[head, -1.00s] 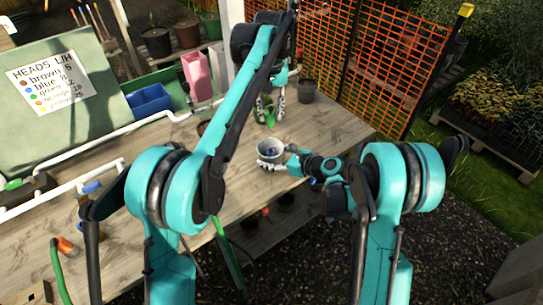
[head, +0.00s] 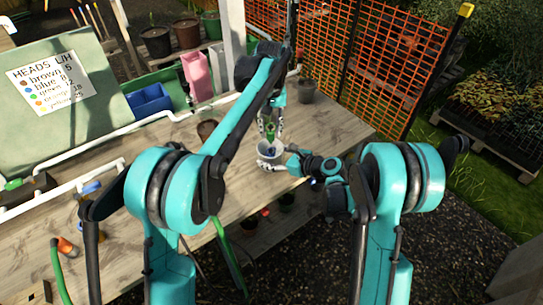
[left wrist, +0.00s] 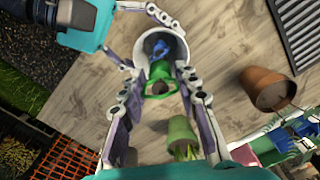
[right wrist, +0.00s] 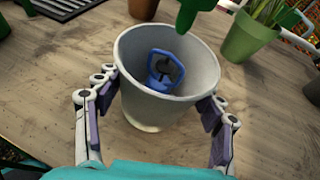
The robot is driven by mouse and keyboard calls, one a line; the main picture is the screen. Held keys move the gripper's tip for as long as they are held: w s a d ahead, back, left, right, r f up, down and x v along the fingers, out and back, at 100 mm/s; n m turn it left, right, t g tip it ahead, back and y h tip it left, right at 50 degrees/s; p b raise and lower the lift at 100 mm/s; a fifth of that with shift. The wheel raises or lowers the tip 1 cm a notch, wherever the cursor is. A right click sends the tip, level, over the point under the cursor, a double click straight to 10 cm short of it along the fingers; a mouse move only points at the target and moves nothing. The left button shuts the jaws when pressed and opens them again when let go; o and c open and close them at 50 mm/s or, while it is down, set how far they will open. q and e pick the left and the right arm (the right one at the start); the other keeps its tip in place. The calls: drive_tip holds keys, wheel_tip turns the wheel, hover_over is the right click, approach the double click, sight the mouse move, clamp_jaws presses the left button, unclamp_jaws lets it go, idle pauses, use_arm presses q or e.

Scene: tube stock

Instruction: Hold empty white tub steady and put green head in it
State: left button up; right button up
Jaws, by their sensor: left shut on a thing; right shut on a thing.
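The white tub (head: 265,163) stands upright on the wooden bench. A blue head (right wrist: 163,68) lies inside it, so it is not empty. My right gripper (right wrist: 157,100) is shut on the tub, its fingers on either side of the wall. My left gripper (left wrist: 159,78) is shut on the green head (left wrist: 160,82) above the tub's mouth. The green head's lower end also shows at the top of the right wrist view (right wrist: 192,12), above the rim and partly out of frame. The left wrist view shows the blue head (left wrist: 160,47) beyond it.
A green plant pot (right wrist: 248,38) stands close behind the tub. A pink container (head: 197,76) and blue bins (head: 149,101) are farther left. The bench's right edge is near my right arm.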

use_arm(q)
drive_tip(key=shift+f, duration=0.95)
drive_tip(key=o, duration=0.9)
wheel_tip(320, 180, up, 12)
drive_tip(key=shift+f, duration=0.1)
use_arm(e)
drive_tip(key=o, duration=1.2)
drive_tip(key=shift+o, duration=0.2)
